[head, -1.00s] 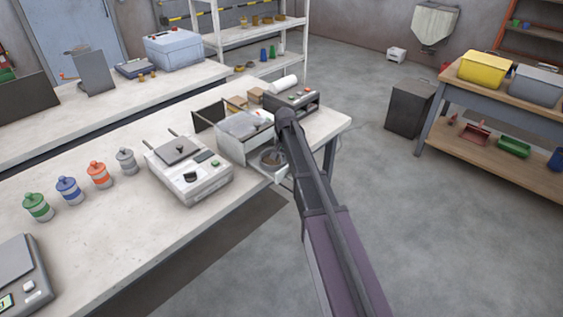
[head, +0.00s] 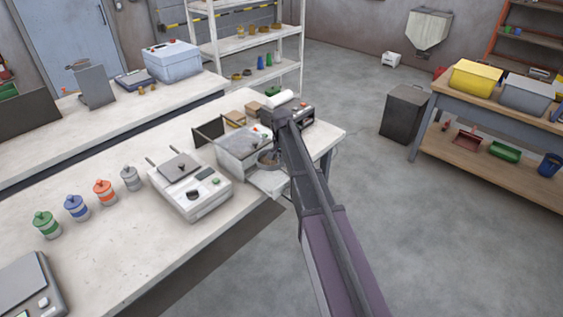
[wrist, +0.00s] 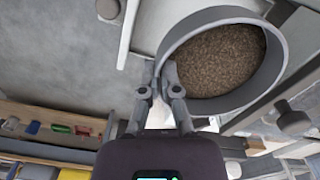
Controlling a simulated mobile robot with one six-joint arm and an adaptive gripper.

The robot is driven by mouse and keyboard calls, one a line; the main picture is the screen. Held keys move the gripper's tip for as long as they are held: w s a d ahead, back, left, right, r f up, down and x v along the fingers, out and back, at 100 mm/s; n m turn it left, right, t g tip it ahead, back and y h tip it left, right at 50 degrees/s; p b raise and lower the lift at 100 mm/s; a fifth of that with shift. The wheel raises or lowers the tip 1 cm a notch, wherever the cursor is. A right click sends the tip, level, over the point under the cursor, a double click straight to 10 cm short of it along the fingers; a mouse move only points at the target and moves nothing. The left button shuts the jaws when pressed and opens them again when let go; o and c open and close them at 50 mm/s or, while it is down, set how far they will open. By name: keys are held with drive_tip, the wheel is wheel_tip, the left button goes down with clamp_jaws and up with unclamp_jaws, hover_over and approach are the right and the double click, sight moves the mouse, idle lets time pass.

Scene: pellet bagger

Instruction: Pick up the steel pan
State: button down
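The steel pan (wrist: 273,85) is a round grey pan filled with brown pellets, filling the upper right of the wrist view. In the head view the pan (head: 268,158) shows small beside the end of my arm, over the pulled-out white drawer (head: 268,182) of the box-shaped machine. My gripper (wrist: 160,75) is at the near left part of the pan's rim. Its fingertips are close together, one outside the wall and one inside, with the wall between them. I cannot tell whether the pan's bottom touches the drawer. In the head view my arm hides the fingers.
The box machine (head: 238,150) stands beside a dark device (head: 305,113) at the bench's end. A white sealer-like device (head: 192,190) and several coloured bottles (head: 76,207) stand left on the bench (head: 120,255). The floor (head: 440,240) to the right is open.

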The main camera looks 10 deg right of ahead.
drive_tip(key=shift+r+p, duration=4.25)
drive_tip(key=shift+r, duration=0.5)
